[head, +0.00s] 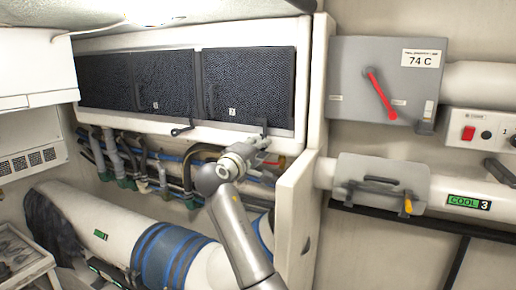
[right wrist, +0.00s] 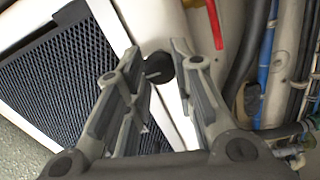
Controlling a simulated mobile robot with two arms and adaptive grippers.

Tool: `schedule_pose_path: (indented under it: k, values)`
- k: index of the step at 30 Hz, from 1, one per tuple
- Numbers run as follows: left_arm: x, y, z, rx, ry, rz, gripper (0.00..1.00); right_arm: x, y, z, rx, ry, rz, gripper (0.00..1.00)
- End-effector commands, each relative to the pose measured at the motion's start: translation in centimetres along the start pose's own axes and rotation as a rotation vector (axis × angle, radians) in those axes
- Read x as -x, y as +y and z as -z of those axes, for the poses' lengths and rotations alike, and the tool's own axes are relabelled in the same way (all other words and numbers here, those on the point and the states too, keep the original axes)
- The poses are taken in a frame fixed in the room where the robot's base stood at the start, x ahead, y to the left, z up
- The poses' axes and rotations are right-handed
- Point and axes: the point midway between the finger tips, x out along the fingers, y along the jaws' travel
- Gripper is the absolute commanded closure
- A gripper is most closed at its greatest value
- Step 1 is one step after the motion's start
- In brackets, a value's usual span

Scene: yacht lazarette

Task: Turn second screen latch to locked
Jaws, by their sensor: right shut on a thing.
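Dark mesh screens sit in a row in a white frame. The right-hand screen (head: 248,84) has a small label too small to read surely. A dark latch (head: 265,127) is at its lower edge; another latch (head: 182,130) is under the middle screen (head: 165,82), its handle lying sideways. My right gripper (head: 262,143) is at the right-hand screen's latch. In the right wrist view its fingertips (right wrist: 165,62) are on either side of the latch's dark round part (right wrist: 158,66), shut on it. The fingers hide part of the latch handle. My left gripper is not in view.
A white upright panel (head: 297,215) stands close to the right of my right arm. Pipes and hoses (head: 150,160) run below the screens. A grey switch box (head: 385,75) with a red handle (head: 381,95) is on the right wall. A large white duct with blue bands (head: 170,255) lies below.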

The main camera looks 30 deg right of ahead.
Motion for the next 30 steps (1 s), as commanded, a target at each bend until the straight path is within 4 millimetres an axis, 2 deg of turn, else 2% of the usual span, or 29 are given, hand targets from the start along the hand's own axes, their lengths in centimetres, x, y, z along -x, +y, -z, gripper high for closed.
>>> schedule_pose_path:
  k: [7,8,12,13,23,26,30]
  values:
    - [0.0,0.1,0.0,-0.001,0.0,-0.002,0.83,-0.1,0.2,-0.1,-0.002,-0.004,-0.003,1.0]
    - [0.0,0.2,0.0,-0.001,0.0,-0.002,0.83,-0.1,0.2,-0.1,-0.002,-0.004,-0.003,0.72]
    - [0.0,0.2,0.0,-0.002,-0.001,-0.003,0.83,-0.1,0.1,-0.1,-0.002,-0.003,-0.003,0.54]
    - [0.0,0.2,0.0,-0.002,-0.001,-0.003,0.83,-0.1,0.1,-0.1,-0.002,-0.003,-0.003,0.53]
    - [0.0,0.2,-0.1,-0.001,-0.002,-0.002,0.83,0.2,0.0,0.0,-0.002,0.0,-0.001,0.53]
    - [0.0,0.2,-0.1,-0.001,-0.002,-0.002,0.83,1.1,0.0,0.0,-0.003,0.001,-0.001,0.53]
    - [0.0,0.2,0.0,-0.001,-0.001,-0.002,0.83,3.6,0.0,0.0,-0.004,0.002,0.001,0.53]
